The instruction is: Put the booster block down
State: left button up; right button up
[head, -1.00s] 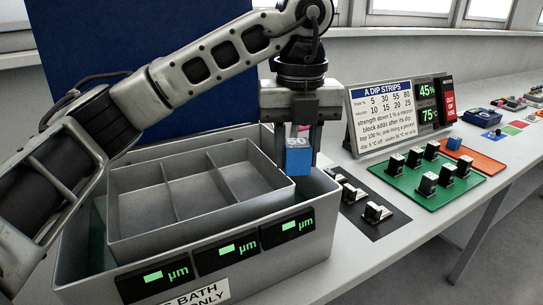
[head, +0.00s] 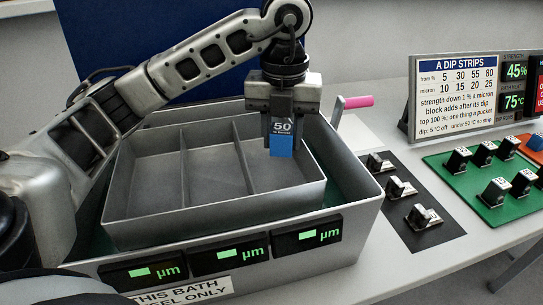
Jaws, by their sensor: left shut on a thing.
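My left gripper (head: 282,122) is shut on the blue booster block (head: 281,145), which has a dark upper part marked 50. It holds the block upright over the right compartment of the grey three-part tray (head: 215,222). The block's lower end appears above the compartment floor; I cannot tell the exact gap. The tray's compartments look empty. The tray sits in a larger grey bath (head: 365,205) with several green-lit µm displays (head: 228,256) on its front. My right gripper is not in view.
A pink handle (head: 353,102) sticks up behind the bath's right side. To the right are a black mat (head: 425,232) with three dark-and-silver pieces, a green board (head: 510,208) with several more, and the A DIP STRIPS sign (head: 462,95). A blue panel (head: 150,40) stands behind.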

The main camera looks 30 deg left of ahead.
aim_at(272, 171)
pick_arm(q)
jog(key=a+f, duration=0.2)
jog(key=shift+s+f, duration=0.3)
jog(key=shift+f, duration=1.35)
jog(key=shift+d+f, duration=0.1)
jog(key=shift+f, duration=0.05)
jog(key=o, duration=1)
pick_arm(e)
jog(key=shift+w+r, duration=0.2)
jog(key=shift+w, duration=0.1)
